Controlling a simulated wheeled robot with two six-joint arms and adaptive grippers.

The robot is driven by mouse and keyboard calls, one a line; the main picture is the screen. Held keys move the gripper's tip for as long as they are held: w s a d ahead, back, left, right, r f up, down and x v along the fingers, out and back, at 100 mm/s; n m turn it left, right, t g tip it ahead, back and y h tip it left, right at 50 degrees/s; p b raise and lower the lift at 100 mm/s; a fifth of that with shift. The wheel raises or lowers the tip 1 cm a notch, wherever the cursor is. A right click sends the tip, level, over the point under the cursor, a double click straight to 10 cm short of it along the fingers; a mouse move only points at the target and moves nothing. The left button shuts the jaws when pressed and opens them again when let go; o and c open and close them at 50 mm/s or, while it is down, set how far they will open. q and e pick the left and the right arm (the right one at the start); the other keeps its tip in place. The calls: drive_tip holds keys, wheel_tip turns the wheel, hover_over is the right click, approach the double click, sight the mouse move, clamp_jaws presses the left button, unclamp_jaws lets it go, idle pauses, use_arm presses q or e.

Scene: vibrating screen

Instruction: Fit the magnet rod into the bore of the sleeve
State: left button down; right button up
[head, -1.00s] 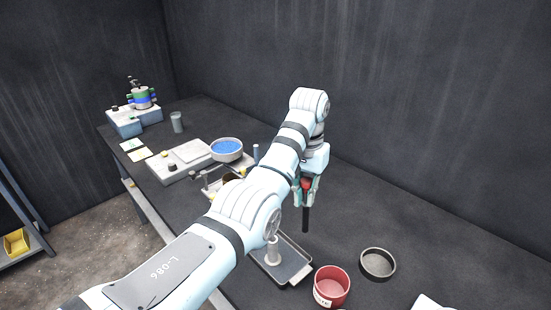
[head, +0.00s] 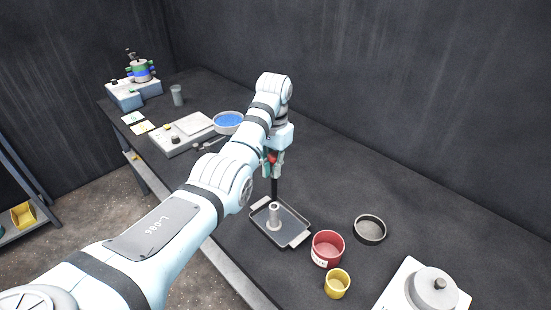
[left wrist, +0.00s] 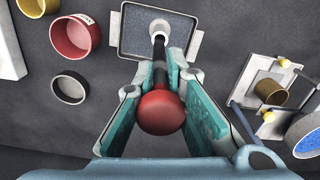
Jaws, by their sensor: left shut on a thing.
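My left gripper (head: 272,162) is shut on the magnet rod, a black rod (head: 274,188) with a red knob (left wrist: 161,112). The rod hangs close to upright, knob at the top between the fingers. The sleeve (head: 273,216) is a grey upright cylinder standing in a dark tray (head: 292,240). The rod's lower end meets the sleeve's top in the head view. In the left wrist view the rod's far end overlaps the sleeve (left wrist: 159,25). I cannot tell whether the tip is in the bore or just above or behind it. My right gripper is out of view.
A red cup (head: 328,250), a yellow cup (head: 337,284) and a dark round dish (head: 370,230) stand right of the tray. A grey-lidded device (head: 433,290) is at bottom right. A blue-topped sieve (head: 229,122) stands farther back. The table's right rear is clear.

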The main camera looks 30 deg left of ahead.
use_arm(q)
drive_tip(key=shift+w+f, duration=0.25)
drive_tip(key=shift+f, duration=0.6)
drive_tip(key=shift+w+f, duration=0.1)
drive_tip(key=shift+f, duration=0.1)
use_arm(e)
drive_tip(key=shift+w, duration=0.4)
use_arm(q)
drive_tip(key=shift+s+r, duration=0.1)
drive_tip(key=shift+s, duration=0.25)
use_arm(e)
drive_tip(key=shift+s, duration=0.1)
use_arm(q)
drive_tip(key=b, duration=0.1)
hover_over(273, 200)
drive_tip(key=shift+w+a+f, duration=0.1)
drive_tip(key=shift+w+f, duration=0.05)
drive_tip(key=shift+f, duration=1.25)
drive_tip(key=shift+w+f, duration=0.1)
drive_tip(key=shift+f, duration=1.25)
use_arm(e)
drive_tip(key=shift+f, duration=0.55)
use_arm(q)
drive_tip(key=shift+f+b, duration=1.25)
drive_tip(key=shift+f, duration=1.25)
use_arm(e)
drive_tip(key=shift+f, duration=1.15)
use_arm(q)
drive_tip(key=c, duration=1.6)
unclamp_jaws()
